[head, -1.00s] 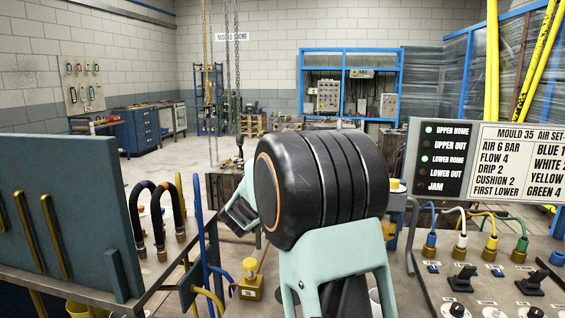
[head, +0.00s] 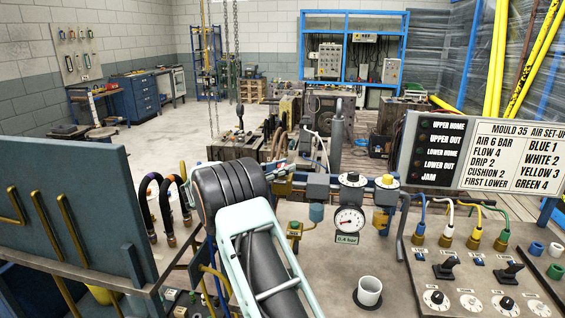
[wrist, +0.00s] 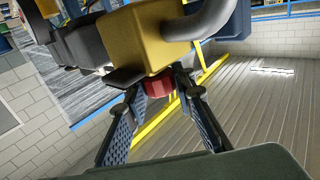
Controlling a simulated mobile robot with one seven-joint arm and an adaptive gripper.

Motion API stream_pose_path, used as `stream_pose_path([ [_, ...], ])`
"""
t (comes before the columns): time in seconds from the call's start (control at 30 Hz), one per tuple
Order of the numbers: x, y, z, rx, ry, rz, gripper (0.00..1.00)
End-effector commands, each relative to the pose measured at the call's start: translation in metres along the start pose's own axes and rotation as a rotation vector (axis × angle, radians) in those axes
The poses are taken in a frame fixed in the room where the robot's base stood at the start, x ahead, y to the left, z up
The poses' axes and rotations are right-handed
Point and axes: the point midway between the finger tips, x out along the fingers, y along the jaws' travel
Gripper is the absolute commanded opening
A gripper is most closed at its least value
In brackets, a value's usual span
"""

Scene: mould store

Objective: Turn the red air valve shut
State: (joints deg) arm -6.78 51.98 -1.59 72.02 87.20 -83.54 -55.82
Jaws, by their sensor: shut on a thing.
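In the wrist view the red air valve (wrist: 158,86) shows as a small red knob under a yellow block (wrist: 155,42). My gripper (wrist: 160,92) has its two dark ribbed fingers on either side of the red knob and is shut on it. The exact contact at the fingertips is partly hidden by the block. In the head view my arm's dark, rounded wrist hides most of the gripper and the red knob. A round pressure gauge (head: 349,220) stands to the right, with a label reading 0.4 bar.
A blue-grey panel (head: 62,215) stands at the left, near dark curved hoses (head: 163,205). At the right are coloured hose fittings (head: 473,240), black switches (head: 445,268) and the sign board (head: 518,158).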

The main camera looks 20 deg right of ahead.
Motion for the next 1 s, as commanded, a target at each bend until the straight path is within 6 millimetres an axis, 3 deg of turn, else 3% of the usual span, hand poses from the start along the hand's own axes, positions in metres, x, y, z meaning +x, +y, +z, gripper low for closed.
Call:
stream_pose_path([
  [0.67, 0.0012, 0.0001, -0.0020, 0.002, 0.003, 0.047, 0.00],
  [0.7, 0.0012, 0.0001, -0.0020, 0.002, 0.003, 0.047, 0.26],
  [0.87, 0.0010, 0.0000, -0.0015, 0.002, 0.003, 0.046, 0.42],
  [1.0, 0.0008, -0.0001, -0.0010, 0.001, 0.002, 0.046, 0.42],
])
